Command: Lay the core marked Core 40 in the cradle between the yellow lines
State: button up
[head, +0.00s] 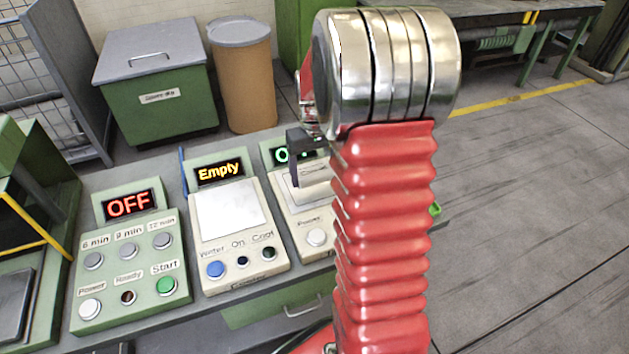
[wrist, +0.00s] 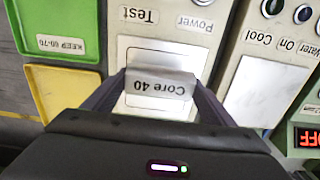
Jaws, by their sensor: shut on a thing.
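The core marked Core 40 (wrist: 160,83) is a small grey block with a white label, upside down in the wrist view. My gripper (wrist: 158,92) is shut on it, one dark finger at each side. The core is over the pale plate of the device labelled Test and Power (wrist: 175,48); I cannot tell whether it touches. In the head view my gripper (head: 306,143) and the core (head: 313,172) show at that device, partly hidden by my red arm. I cannot make out a cradle between yellow lines.
A green tray labelled KEEP 60-70 (wrist: 62,28) and a yellow tray (wrist: 66,92) lie beside the device. A panel reading Empty (head: 226,205) and a timer panel reading OFF (head: 130,250) stand left in the head view. A bin (head: 155,95) and brown drum (head: 243,80) stand behind.

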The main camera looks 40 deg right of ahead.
aim_at(314, 181)
jog(key=shift+f, duration=0.1)
jog(key=shift+f, duration=1.75)
jog(key=o, duration=1.5)
jog(key=shift+f, duration=0.1)
notch_tip(314, 181, up, 12)
jog(key=shift+r, duration=0.1)
jog(key=shift+a, duration=0.1)
